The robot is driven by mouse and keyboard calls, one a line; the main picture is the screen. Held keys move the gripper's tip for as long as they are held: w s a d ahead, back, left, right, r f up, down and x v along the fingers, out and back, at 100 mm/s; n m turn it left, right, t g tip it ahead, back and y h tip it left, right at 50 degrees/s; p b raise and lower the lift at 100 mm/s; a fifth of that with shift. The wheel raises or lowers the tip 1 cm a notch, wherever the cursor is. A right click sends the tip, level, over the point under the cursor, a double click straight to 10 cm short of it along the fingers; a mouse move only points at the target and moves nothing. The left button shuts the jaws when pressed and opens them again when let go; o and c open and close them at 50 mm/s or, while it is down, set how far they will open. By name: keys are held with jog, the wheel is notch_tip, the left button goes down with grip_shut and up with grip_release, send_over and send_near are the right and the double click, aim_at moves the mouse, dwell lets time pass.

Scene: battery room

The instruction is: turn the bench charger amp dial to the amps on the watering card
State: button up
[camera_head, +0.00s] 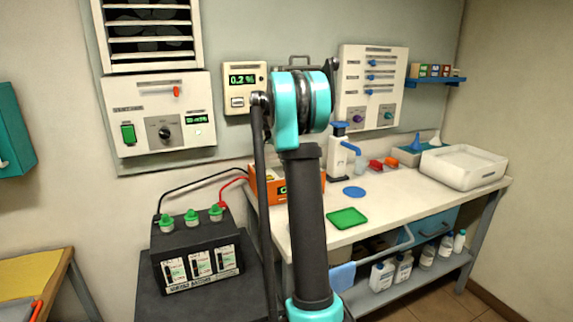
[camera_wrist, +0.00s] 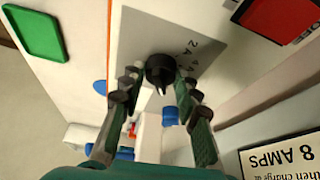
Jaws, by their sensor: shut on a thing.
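The black amp dial (camera_wrist: 160,72) sits on a grey plate (camera_wrist: 150,32) in the wrist view, with 2 A and 4 A marks beside it. Other marks are hidden by a finger. My gripper (camera_wrist: 157,76) has one finger on each side of the dial and is shut on it. I cannot tell which mark the dial points to. The watering card (camera_wrist: 283,158) is upside down at the lower right and reads "then charge" and "8 AMPS". In the head view the orange bench charger (camera_head: 262,183) is partly hidden behind my arm, and my gripper is hidden.
The bench (camera_head: 400,190) holds a green tray (camera_head: 347,217), a blue disc (camera_head: 354,191), a white pump bottle (camera_head: 340,155) and a white basin (camera_head: 464,166). A black battery (camera_head: 195,250) with green caps stands at left. Wall panels (camera_head: 160,115) hang behind.

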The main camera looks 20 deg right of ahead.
dwell(0.4)
jog(key=o, duration=1.1)
jog(key=shift+o, duration=0.2)
jog(key=v, duration=1.2)
jog(key=s+a+f+n+t+y, duration=0.25)
jog(key=s+a+f+n, duration=0.55)
jog(key=s+f, duration=0.4)
jog(key=s+a+f+n+t+y, duration=0.2)
jog(key=s+a+f+n+t, duration=0.2)
jog(key=s+a+f+n, duration=0.75)
jog(key=s+d+f+m+g, duration=0.1)
jog(key=s+d+f, duration=0.1)
jog(key=s, duration=0.5)
jog(key=s+d+f+m+g, duration=0.1)
jog(key=s+f, duration=0.3)
jog(key=s, duration=0.4)
jog(key=shift+d+m+g, duration=0.4)
jog(key=shift+m+g, duration=0.15)
jog(key=shift+m, duration=0.1)
